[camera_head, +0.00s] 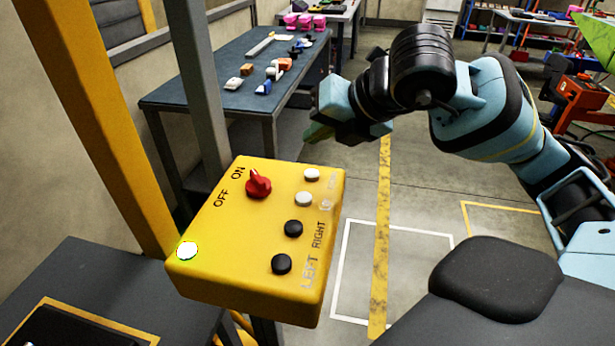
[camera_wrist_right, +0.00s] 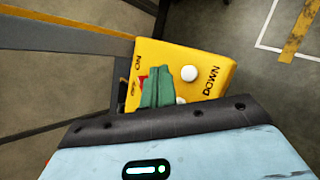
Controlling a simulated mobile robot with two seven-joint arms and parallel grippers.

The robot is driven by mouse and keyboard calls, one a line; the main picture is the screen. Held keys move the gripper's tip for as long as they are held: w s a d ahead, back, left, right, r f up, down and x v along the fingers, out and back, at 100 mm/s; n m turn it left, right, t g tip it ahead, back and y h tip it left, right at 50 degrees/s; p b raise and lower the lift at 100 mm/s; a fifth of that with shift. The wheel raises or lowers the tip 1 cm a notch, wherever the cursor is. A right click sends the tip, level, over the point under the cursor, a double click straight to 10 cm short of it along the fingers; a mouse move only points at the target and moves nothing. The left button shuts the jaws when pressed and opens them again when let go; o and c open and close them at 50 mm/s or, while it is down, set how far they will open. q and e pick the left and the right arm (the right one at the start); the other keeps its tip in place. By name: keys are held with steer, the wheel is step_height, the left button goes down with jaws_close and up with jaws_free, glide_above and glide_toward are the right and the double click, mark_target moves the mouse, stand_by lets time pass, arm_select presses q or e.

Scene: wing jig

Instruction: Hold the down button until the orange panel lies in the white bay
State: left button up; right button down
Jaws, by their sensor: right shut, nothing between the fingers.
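The yellow control box (camera_head: 225,255) has a red knob (camera_head: 258,184), two white buttons and two black ones on top. The far white button (camera_head: 311,174) is the down button; it also shows bare beside the word DOWN in the right wrist view (camera_wrist_right: 188,73). My right gripper (camera_head: 318,132) is shut and empty, its green fingers beyond the box's far edge in the head view. In the right wrist view the fingers (camera_wrist_right: 155,88) overlap the box, partly hiding the knob and the other white button. A white floor outline (camera_head: 345,250) may be the white bay. I see no orange panel. My left gripper is out of view.
A bright round light (camera_head: 187,250) sits at the box's left corner. A yellow post (camera_head: 105,110) and a grey post (camera_head: 200,90) stand to the left. A blue-topped table (camera_head: 200,92) with small parts is behind. Open floor lies right of the box.

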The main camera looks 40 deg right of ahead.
mark_target(317, 175)
step_height(317, 175, down, 4)
steer(key=shift+f+b, duration=0.2)
steer(key=shift+b, duration=1.05)
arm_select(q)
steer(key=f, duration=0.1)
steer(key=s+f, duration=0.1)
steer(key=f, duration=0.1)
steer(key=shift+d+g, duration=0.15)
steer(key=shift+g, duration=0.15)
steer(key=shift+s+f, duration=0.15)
arm_select(e)
steer(key=shift+f, duration=0.15)
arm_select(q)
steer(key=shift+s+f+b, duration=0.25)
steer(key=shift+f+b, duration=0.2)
arm_select(e)
steer(key=shift+f, duration=0.3)
